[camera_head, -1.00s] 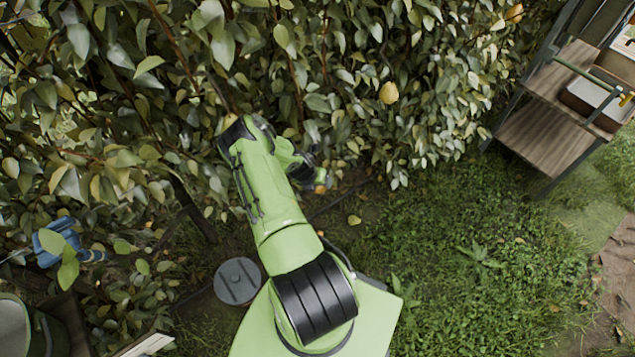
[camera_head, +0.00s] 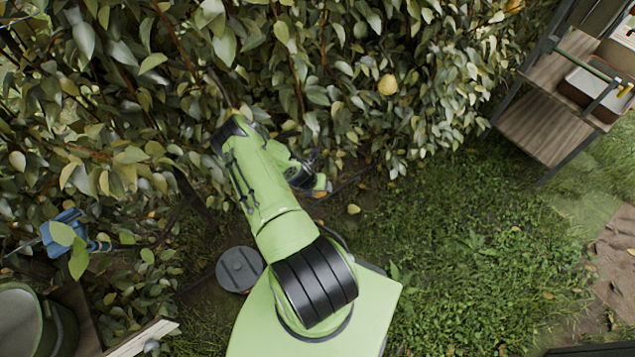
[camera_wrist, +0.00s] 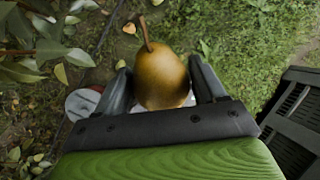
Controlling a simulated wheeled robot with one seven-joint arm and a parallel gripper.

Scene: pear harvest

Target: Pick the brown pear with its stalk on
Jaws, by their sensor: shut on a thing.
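In the wrist view the brown pear (camera_wrist: 162,78) sits upright between the two dark fingers of my gripper (camera_wrist: 160,82). The fingers are shut on its sides. Its brown stalk (camera_wrist: 145,36) is on and points up, leaning slightly left. The pear is clear of the leaves, with grass and soil below it. In the head view my arm reaches toward the hedge and bends back down to the right. The gripper end is small there, low in front of the foliage, and the pear's details cannot be made out.
A yellow pear (camera_head: 388,85) hangs in the foliage. A wooden shelf (camera_head: 545,130) with a tray (camera_head: 590,88) stands at right. A green bin (camera_head: 62,325) is at lower left, near a blue tool (camera_head: 68,232). A round grey lid (camera_head: 240,269) lies beside my base. Grass at right is open.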

